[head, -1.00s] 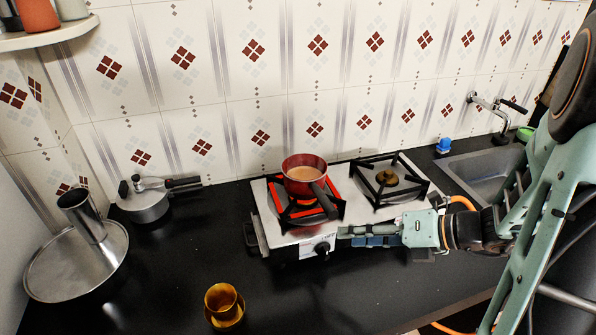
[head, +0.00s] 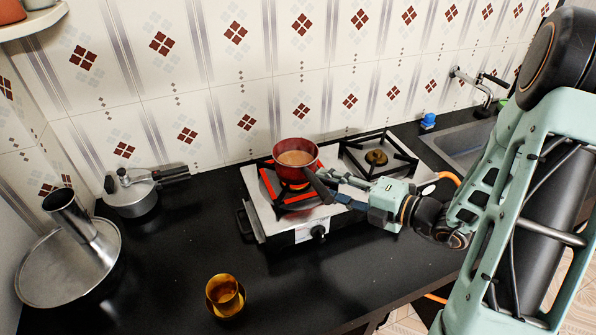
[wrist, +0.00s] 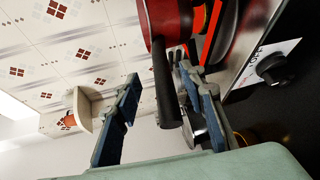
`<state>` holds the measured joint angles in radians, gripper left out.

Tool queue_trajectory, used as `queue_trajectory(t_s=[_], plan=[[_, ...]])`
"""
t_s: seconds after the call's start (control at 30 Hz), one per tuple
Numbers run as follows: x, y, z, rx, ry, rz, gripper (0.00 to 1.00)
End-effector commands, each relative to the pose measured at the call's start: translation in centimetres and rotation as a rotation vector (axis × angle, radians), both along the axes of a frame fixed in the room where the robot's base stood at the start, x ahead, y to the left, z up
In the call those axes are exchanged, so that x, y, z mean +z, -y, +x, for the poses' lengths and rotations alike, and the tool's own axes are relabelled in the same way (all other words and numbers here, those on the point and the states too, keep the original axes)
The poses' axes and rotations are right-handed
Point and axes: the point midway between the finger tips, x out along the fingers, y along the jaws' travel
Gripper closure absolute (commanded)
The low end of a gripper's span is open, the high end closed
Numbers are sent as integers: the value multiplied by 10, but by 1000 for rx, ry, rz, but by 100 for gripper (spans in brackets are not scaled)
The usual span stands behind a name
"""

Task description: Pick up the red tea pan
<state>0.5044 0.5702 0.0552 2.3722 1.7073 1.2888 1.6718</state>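The red tea pan (head: 296,172) sits on the left burner of the stove, with light brown liquid in it. Its dark handle (head: 319,187) points toward the front right. My gripper (head: 338,188) is at the handle, coming from the right. In the wrist view the red pan (wrist: 171,18) is at the top, and its handle (wrist: 163,85) reaches down between the two blue-padded fingers of my gripper (wrist: 160,100). The fingers are spread apart. The handle looks nearer the right finger; I cannot tell whether they touch. The head view partly hides the fingertips behind the handle.
The two-burner stove (head: 262,212) stands on a black counter (head: 170,262); its left burner glows red. A pressure cooker (head: 132,197), a steel lid-like disc with a cylinder (head: 55,270) and a brown cup (head: 224,294) are to the left. A sink (head: 458,146) is at right.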

Motion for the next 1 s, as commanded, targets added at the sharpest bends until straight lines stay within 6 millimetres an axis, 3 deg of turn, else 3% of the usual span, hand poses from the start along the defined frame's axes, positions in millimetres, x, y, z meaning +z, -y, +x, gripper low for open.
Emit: queue_trajectory(t_s=[0.3, 0.6, 0.93, 1.0], plan=[[-12, -33, 27, 4, 0, 0, 62], [-13, -36, 30, 0, 2, -1, 62], [-13, -36, 30, 1, 1, -1, 98], [-13, -36, 30, 1, 1, -1, 100]])
